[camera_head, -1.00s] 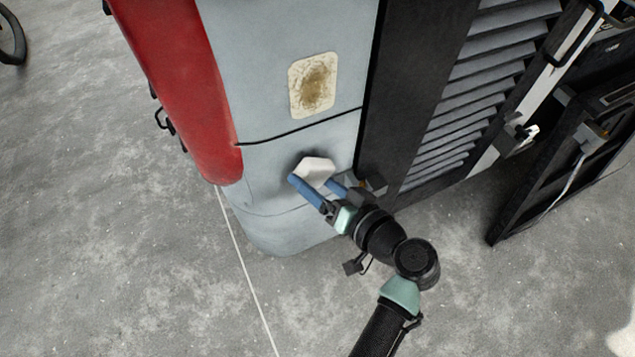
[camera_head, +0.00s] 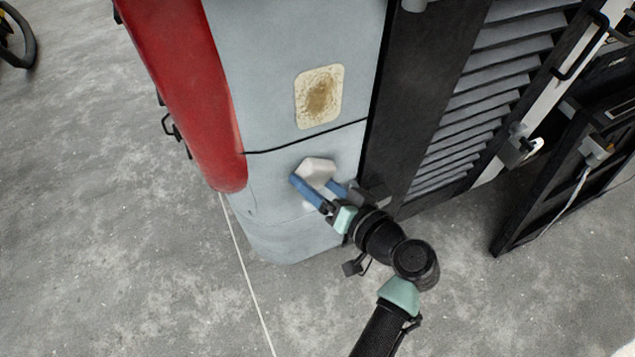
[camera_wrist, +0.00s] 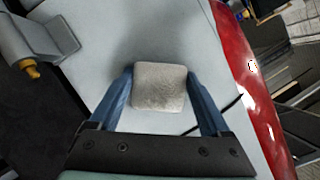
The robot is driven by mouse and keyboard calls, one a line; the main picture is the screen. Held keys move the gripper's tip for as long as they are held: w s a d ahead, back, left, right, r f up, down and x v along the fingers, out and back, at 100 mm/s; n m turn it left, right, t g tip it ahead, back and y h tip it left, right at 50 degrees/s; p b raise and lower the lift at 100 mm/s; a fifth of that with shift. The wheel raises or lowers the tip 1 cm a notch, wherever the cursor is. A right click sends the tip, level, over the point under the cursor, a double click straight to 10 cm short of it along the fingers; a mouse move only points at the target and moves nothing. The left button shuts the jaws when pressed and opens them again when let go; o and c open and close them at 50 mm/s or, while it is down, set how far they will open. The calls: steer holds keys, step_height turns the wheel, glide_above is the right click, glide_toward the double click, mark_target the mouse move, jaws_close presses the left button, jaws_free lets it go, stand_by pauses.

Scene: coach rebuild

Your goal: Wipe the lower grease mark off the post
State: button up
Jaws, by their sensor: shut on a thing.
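My gripper (camera_head: 324,188) has its blue fingers shut on a whitish block-like pad (camera_head: 318,170). In the wrist view, the pad (camera_wrist: 160,86) sits between the two fingertips of my gripper (camera_wrist: 162,95). The pad is in front of the lower part of the pale grey post (camera_head: 270,215), below a dark seam; I cannot tell whether it touches. A brownish grease mark on a cream patch (camera_head: 319,96) shows on the post above the seam. No lower mark is visible; the pad and gripper hide part of the post there.
A red panel (camera_head: 195,110) borders the post on the left. A dark frame with grey louvres (camera_head: 470,110) stands to the right, beside an open dark door (camera_head: 560,170). A grey bracket (camera_wrist: 40,40) is near my gripper.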

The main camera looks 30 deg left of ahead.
mark_target(315, 174)
steer(key=shift+r+p, duration=1.05)
steer(key=shift+r, duration=0.55)
step_height(315, 174, down, 4)
steer(key=b, duration=0.4)
steer(key=shift+a, duration=0.15)
steer(key=shift+s+d+p, duration=0.2)
steer(key=shift+s+d, duration=0.65)
steer(key=shift+d, duration=0.35)
steer(key=shift+s+d+p, duration=0.2)
steer(key=shift+s+d, duration=0.65)
steer(key=shift+d, duration=0.3)
steer(key=shift+s+d, duration=0.95)
steer(key=shift+d, duration=0.25)
